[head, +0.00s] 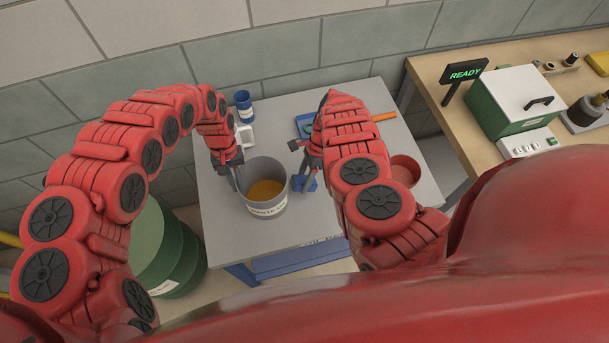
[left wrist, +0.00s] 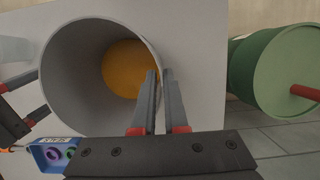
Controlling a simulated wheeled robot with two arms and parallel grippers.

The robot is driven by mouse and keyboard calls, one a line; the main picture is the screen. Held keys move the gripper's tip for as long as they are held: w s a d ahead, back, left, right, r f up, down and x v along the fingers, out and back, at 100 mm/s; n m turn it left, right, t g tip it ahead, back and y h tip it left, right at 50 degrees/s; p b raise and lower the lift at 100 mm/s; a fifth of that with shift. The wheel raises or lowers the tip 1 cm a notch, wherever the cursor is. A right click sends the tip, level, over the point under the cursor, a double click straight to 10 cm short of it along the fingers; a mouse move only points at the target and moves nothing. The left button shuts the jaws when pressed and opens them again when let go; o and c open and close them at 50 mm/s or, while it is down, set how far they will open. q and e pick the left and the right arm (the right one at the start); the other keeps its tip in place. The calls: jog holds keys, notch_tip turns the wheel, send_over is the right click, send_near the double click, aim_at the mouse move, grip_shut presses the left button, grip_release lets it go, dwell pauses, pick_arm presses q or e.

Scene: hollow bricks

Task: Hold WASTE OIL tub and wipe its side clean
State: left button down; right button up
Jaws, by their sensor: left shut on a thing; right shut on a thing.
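The grey tub (head: 284,196) stands upright on the table, with amber liquid inside and a partly readable label on its near side. It fills much of the left wrist view (left wrist: 70,95). My left gripper (head: 238,182) is shut on the tub's left wall, with one finger inside the rim and one outside, as the left wrist view shows (left wrist: 160,88). My right gripper (head: 305,172) is just right of the tub, shut on a small blue cloth or pad (head: 309,186). Whether the pad touches the tub, I cannot tell. No dirt shows on the visible side.
A red bucket (head: 405,170) stands right of my right arm. A blue cup (head: 243,105), a white item (head: 246,136) and a blue tray (head: 304,124) are at the back. A green drum (head: 165,245) stands left of the table (head: 225,225). The table's front left is clear.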

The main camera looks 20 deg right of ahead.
jog(key=shift+a, duration=0.4)
dwell(0.6)
